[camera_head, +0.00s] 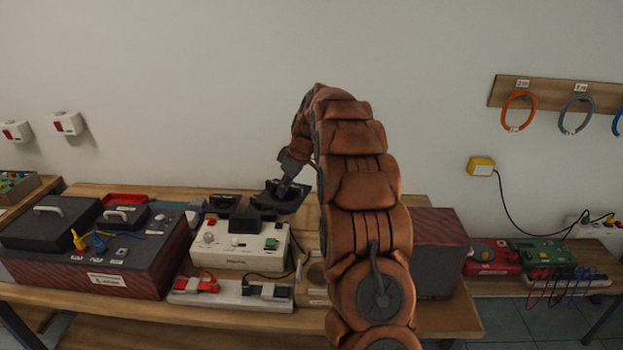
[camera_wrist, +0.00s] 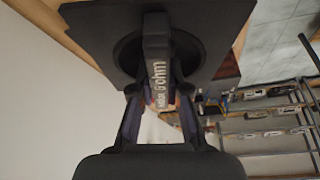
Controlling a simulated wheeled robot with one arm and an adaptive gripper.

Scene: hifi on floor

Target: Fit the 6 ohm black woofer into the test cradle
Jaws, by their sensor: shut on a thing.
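The black woofer (camera_wrist: 90,30) fills the top of the wrist view: a square black plate with a round recess and a raised bar lettered with "ohm", apparently 6 ohm. My gripper (camera_wrist: 160,108) is shut on that bar. In the head view my gripper (camera_head: 290,183) holds the woofer (camera_head: 278,198) tilted above the back right of the white instrument box (camera_head: 232,256). I cannot tell whether it touches anything. The test cradle is not clearly identifiable; a pale wooden piece with a curved cut-out (camera_head: 314,280) is partly hidden behind my arm.
A large dark red box (camera_head: 150,268) with black handled lids stands left on the bench. A grey strip (camera_head: 230,294) with red and black clamps lies in front of the white box. A brown speaker box (camera_head: 440,255) stands right of my arm. Cable coils (camera_head: 518,110) hang on the wall.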

